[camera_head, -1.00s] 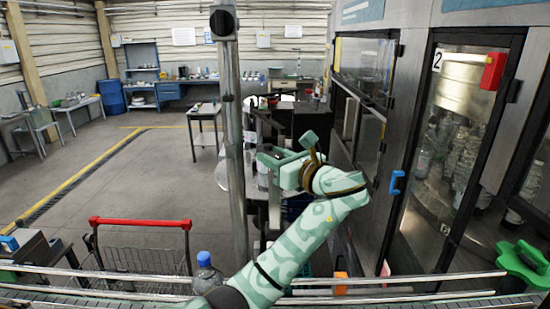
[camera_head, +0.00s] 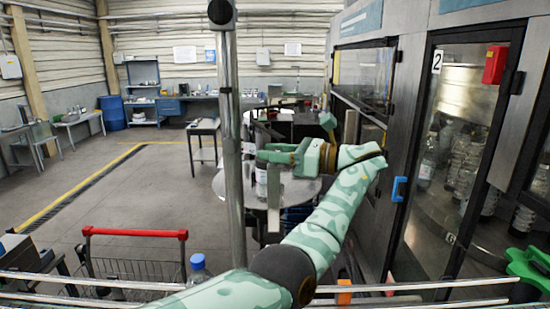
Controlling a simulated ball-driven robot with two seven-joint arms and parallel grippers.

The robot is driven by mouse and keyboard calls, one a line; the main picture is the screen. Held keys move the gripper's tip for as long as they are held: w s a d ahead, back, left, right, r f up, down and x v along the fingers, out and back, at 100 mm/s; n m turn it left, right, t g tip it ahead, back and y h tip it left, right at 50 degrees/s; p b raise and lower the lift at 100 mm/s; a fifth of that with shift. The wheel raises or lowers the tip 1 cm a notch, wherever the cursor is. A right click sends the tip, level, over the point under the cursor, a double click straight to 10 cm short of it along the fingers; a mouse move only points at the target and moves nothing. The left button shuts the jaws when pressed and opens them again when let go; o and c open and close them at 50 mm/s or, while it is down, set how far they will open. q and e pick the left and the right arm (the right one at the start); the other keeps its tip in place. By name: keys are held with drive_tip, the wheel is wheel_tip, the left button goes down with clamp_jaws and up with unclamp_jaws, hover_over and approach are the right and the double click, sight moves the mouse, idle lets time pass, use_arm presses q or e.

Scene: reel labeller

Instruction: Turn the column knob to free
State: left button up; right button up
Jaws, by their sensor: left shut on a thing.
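My left gripper (camera_head: 264,157) reaches in on a green patterned arm and points left over the round steel table (camera_head: 308,188) of the machine. It is shut at the top of a grey upright post (camera_head: 273,200), where the column knob appears to be. The knob is hidden by the fingers, so I cannot see its shape or setting. A small labelled bottle (camera_head: 261,180) shows just below and left of the fingers.
A thick metal pole (camera_head: 232,130) stands just left of the gripper. Glazed machine doors with a blue handle (camera_head: 398,189) line the right. Rails (camera_head: 420,286) cross the front, near a blue-capped bottle (camera_head: 197,268) and a red-handled trolley (camera_head: 135,233). The floor at left is open.

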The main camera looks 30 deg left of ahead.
idle(0.3)
use_arm(q)
drive_tip(key=o, duration=1)
drive_tip(key=shift+a, duration=0.15)
drive_tip(key=shift+c, duration=0.2)
drive_tip(key=shift+r, duration=0.35)
drive_tip(key=r, duration=0.1)
drive_tip(key=r+b, duration=0.1)
drive_tip(key=shift+s+r, duration=0.2)
drive_tip(key=shift+r, duration=0.2)
drive_tip(key=s+d+r+b, duration=0.6)
drive_tip(key=s+r, duration=0.3)
drive_tip(key=s, duration=0.2)
drive_tip(key=shift+s+d+r, duration=0.25)
drive_tip(key=shift+s+d, duration=0.05)
drive_tip(key=shift+d, duration=0.4)
